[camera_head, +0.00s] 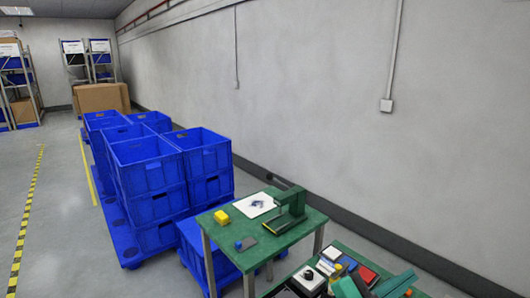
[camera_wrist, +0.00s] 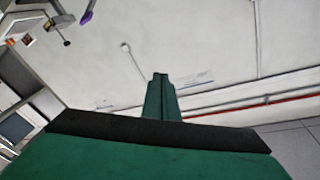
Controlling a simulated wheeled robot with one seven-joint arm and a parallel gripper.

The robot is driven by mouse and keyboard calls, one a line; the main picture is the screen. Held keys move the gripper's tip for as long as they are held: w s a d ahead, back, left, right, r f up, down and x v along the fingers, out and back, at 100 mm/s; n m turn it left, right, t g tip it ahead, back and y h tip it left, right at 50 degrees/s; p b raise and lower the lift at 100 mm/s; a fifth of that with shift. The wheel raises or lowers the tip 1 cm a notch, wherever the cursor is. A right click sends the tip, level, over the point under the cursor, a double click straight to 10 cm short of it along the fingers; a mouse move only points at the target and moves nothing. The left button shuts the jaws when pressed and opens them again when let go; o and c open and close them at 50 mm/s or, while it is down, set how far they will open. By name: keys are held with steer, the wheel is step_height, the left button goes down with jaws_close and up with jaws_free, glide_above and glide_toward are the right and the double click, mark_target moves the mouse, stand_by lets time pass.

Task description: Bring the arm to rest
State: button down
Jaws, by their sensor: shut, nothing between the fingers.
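My gripper (camera_wrist: 160,78) shows in the wrist view as two green fingers pressed together, shut and empty. They point up the picture towards a pale wall, past a wide green body with a black edge. The fingers touch nothing that I can see.
A green-topped table (camera_head: 286,243) holds a yellow block (camera_head: 221,217), a white sheet (camera_head: 255,205) and a dark green stand (camera_head: 291,206). Stacked blue crates (camera_head: 146,165) stand left of it. A wall (camera_head: 310,90) runs behind. The floor at left is clear.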

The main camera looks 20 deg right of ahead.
steer(key=w+a+f+n+t+y, duration=0.3)
steer(key=w+a+f+n+t, duration=0.45)
steer(key=a+n+t, duration=0.45)
steer(key=s+a+f+n+t+y, duration=0.25)
steer(key=a+f+n+y, duration=0.55)
steer(key=f, duration=0.4)
steer(key=s+a+f+n+g+y, duration=0.1)
steer(key=s+a+f+n+y, duration=0.3)
steer(key=s+a+f, duration=0.6)
steer(key=s+a+y, duration=0.1)
steer(key=s+a, duration=0.4)
steer(key=s, duration=0.2)
steer(key=s+a+f+m+g+y, duration=0.1)
steer(key=s+a+y, duration=0.1)
steer(key=s+a, duration=0.3)
steer(key=s, duration=0.3)
steer(key=shift+s+a+f+m+y, duration=0.15)
steer(key=shift+s+f+m+y, duration=0.1)
steer(key=shift+m+y, duration=0.05)
